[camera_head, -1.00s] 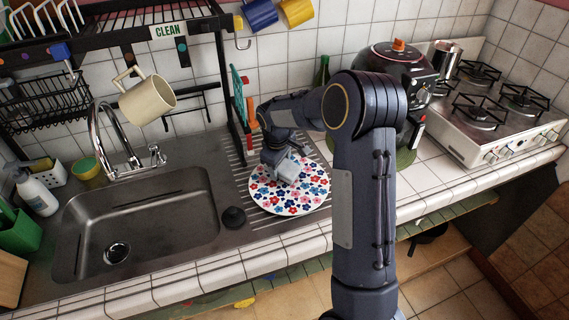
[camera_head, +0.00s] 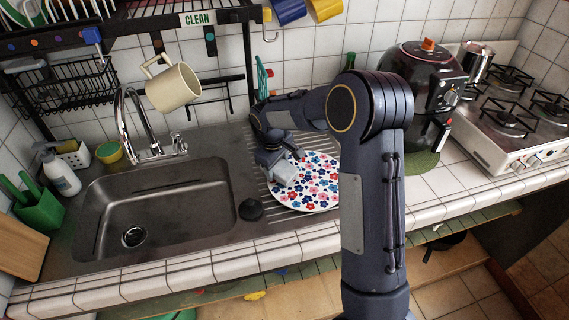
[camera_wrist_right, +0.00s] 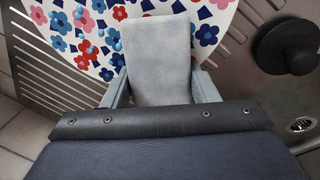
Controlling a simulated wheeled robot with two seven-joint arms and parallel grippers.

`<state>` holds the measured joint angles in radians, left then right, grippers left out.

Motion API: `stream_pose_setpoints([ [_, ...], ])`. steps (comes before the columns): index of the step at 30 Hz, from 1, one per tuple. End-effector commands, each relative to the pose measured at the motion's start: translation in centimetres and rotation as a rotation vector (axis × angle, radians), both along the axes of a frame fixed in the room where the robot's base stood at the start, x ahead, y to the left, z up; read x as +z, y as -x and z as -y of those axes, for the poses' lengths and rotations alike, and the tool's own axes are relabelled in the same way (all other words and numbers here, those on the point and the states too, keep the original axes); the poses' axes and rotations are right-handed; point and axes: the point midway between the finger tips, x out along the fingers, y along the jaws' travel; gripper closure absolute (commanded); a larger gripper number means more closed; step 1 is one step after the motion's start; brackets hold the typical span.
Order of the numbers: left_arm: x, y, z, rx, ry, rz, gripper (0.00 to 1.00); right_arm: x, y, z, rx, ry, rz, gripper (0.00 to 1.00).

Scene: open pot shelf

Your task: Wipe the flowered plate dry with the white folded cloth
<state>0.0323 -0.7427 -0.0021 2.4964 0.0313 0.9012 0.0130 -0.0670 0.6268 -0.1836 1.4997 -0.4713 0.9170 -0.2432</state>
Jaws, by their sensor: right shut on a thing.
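The flowered plate (camera_head: 318,186) is white with red, blue and pink flowers and lies on the ribbed metal drainboard right of the sink. It also shows in the right wrist view (camera_wrist_right: 70,32), with small blue droplet-like spots on it. My right gripper (camera_head: 282,174) is over the plate's left part. In the right wrist view my right gripper (camera_wrist_right: 160,90) is shut on the white folded cloth (camera_wrist_right: 158,50), which lies over the plate's near part. Whether the cloth presses on the plate is hard to tell. My left gripper is not in view.
The sink (camera_head: 165,208) is left of the plate, with a black stopper (camera_head: 251,210) between them. A cream mug (camera_head: 173,88) hangs above the faucet (camera_head: 130,120). A black cooker (camera_head: 425,85) and the stove (camera_head: 510,115) stand right. The tiled counter front is clear.

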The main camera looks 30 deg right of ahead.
Motion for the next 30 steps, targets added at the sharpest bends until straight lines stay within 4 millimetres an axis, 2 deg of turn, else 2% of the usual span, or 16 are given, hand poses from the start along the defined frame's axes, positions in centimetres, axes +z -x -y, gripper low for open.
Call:
stream_pose_setpoints([
  [11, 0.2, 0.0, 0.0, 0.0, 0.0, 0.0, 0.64, 0.3, 0.0, -0.2, 0.0, 0.001, 0.001, 0.79],
  [30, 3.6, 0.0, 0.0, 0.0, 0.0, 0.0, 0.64, 5.9, 1.4, -0.5, 0.0, 0.001, 0.001, 0.79],
])
